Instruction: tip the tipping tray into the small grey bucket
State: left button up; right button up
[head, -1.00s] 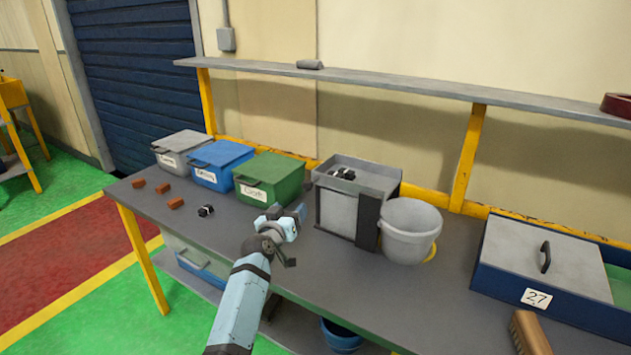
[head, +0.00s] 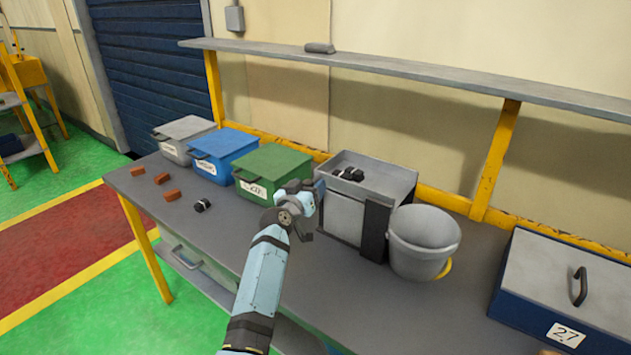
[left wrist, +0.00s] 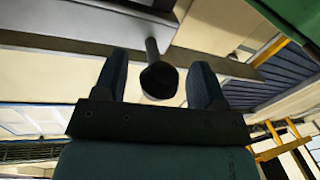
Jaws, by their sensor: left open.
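The tipping tray (head: 398,179) is a grey open-topped tray on a grey stand with a dark upright bar, with a few black-and-white parts lying at its left end. The small grey bucket (head: 423,248) stands upright directly right of it on the bench. My left gripper (head: 316,192) is open and empty at the left side of the tray, in front of the green box. In the left wrist view, a dark round knob (left wrist: 158,80) on a short stem shows between the open fingers (left wrist: 158,75). I cannot tell whether it touches them. My right gripper is not in view.
Grey, blue and green lidded boxes (head: 272,165) stand in a row at the left. Brown blocks (head: 172,195) and a black-and-white part (head: 202,205) lie before them. A dark blue box (head: 560,290) stands at the right. A shelf (head: 420,77) runs above the bench.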

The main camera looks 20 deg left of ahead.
pick_arm(q)
jog(key=shift+w, duration=0.15)
jog(key=shift+r, duration=0.1)
jog(key=shift+c, duration=0.5)
grip_shut()
jog(key=shift+r, duration=0.15)
